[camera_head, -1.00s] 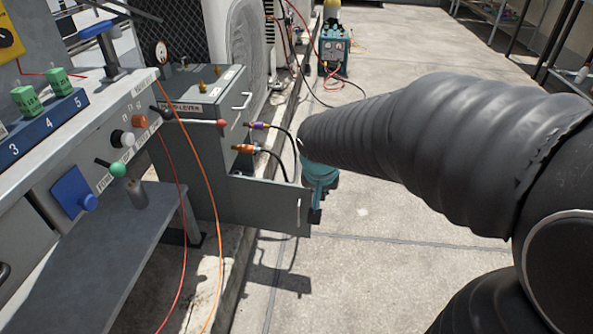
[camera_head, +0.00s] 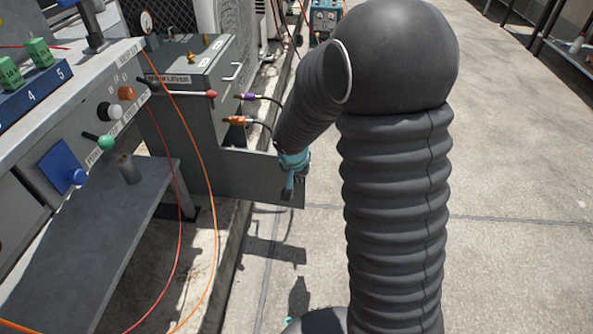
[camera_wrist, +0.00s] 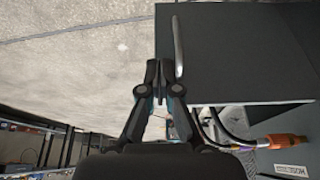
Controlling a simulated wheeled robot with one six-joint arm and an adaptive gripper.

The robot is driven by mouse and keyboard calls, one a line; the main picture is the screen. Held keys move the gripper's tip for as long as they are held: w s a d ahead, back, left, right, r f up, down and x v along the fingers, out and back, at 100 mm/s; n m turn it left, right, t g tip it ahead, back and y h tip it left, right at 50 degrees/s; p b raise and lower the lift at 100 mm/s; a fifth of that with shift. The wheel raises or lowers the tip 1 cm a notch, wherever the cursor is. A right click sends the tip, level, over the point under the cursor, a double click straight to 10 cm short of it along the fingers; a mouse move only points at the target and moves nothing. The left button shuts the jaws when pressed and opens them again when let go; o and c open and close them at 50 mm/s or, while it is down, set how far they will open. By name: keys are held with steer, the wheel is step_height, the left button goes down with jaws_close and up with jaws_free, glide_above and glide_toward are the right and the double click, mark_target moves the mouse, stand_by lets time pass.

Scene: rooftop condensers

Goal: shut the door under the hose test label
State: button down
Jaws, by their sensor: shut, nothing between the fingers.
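The grey door (camera_head: 235,178) stands open, sticking out from the grey cabinet (camera_head: 195,60) below two hose fittings. In the wrist view the door (camera_wrist: 245,50) is a dark flat panel with a pale upright handle (camera_wrist: 178,48) near its free edge. The hose test label (camera_wrist: 290,169) shows upside down and partly cut off at the lower right of the wrist view. My gripper (camera_wrist: 158,84) is shut and empty, its tips beside the handle at the free edge. In the head view my gripper (camera_head: 290,187) overlaps the door's outer end; I cannot tell whether it touches.
A purple fitting (camera_head: 246,97) and an orange fitting (camera_head: 236,120) with black hoses sit above the door. A workbench (camera_head: 75,110) with hanging orange and red cables stands left. Concrete floor at right is open.

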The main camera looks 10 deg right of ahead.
steer(key=shift+w+d+f+p, duration=0.2)
steer(key=shift+w+d+f, duration=0.1)
steer(key=shift+w, duration=0.4)
steer(key=shift+w+d+f+p, duration=0.2)
steer(key=shift+w+d+f, duration=0.1)
steer(key=shift+w, duration=0.45)
steer(key=shift+w+d+f+p, duration=0.2)
steer(key=shift+w+d+f, duration=0.1)
steer(key=shift+w, duration=0.4)
